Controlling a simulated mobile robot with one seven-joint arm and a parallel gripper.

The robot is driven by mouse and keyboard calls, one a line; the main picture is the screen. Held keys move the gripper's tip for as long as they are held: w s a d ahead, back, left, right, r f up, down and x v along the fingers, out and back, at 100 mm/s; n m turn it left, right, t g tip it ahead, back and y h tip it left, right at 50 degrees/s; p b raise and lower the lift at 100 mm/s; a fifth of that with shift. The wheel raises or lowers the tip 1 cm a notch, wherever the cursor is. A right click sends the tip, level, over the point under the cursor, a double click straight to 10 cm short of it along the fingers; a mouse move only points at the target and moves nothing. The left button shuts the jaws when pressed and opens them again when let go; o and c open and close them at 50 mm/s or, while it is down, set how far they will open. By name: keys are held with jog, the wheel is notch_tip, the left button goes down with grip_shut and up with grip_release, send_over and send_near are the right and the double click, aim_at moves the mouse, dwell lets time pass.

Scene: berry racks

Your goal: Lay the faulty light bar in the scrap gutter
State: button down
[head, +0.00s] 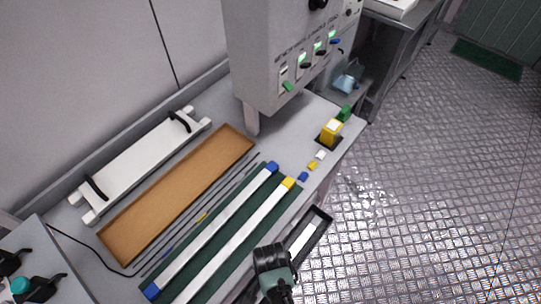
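Two white light bars lie side by side on a dark green mat (228,236) on the bench: one with blue ends (222,222), one with a visible yellow end (245,232). I cannot tell from their look which is faulty. A narrow black-rimmed trough (326,222), perhaps the scrap gutter, sits low off the bench's right edge. A pale strip (302,237) shows inside it; I cannot tell whether it is a bar or the trough floor. My gripper (270,256) is at the bottom centre, beside the yellow-ended bar and over the trough's near end. Its fingers are not distinguishable.
A grey cabinet (262,45) with switches and green lights stands at the back. An empty brown tray (180,190) and a white fixture with black handles (140,160) lie left. Small coloured blocks (312,166) line the right edge. The metal floor (430,200) is clear.

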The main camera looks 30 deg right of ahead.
jog(key=shift+f, duration=0.3)
jog(key=shift+f, duration=0.1)
jog(key=c, duration=0.9)
grip_release()
notch_tip(320, 180, up, 12)
jog(key=p, duration=0.1)
jog(key=shift+p, duration=0.3)
